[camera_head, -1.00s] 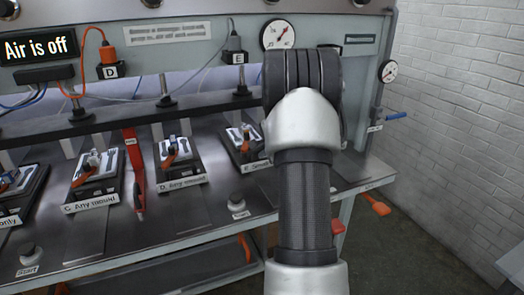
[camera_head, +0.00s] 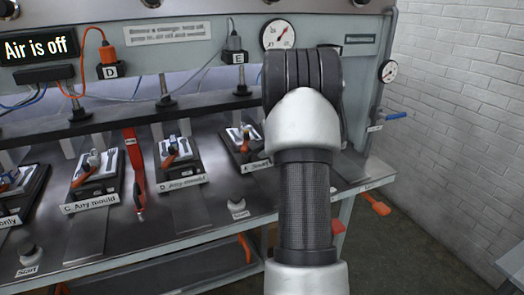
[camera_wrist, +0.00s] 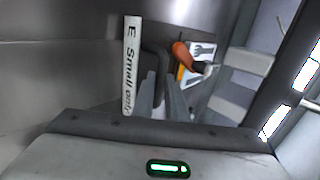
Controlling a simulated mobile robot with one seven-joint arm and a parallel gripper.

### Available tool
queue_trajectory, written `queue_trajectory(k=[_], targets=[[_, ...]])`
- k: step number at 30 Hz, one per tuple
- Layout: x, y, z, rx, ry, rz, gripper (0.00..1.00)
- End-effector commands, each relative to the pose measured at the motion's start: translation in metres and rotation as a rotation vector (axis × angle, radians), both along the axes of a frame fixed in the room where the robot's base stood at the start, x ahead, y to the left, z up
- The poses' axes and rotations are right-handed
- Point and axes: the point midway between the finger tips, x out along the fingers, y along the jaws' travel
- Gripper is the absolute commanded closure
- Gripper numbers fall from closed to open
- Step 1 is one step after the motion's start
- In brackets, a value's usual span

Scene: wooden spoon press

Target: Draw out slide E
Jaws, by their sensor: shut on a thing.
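Slide E (camera_head: 241,141) is a dark slide with a pale mould and an orange-handled clamp on top, at the right of the row on the press bench. Its label shows in the wrist view (camera_wrist: 131,65) and reads "E. Small only". In the wrist view, my gripper (camera_wrist: 160,98) is shut on the dark handle (camera_wrist: 155,62) at the front of slide E, beside the label. The orange clamp (camera_wrist: 183,56) lies just beyond the handle. In the head view my arm hides the gripper and the right part of slide E.
Slide D (camera_head: 176,160) and slide C (camera_head: 97,178) stand to the left. A red tool (camera_head: 135,172) lies between them. A start button (camera_head: 237,203) is on the bench front. A display (camera_head: 40,46) reads "Air is off". A blue-handled valve (camera_head: 396,115) is at the right.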

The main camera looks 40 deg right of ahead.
Motion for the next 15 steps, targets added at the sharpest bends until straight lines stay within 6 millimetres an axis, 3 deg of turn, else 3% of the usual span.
queue_trajectory(k=[15], targets=[[-0.021,0.003,-0.002,-0.001,0.0,-0.001,1.0]])
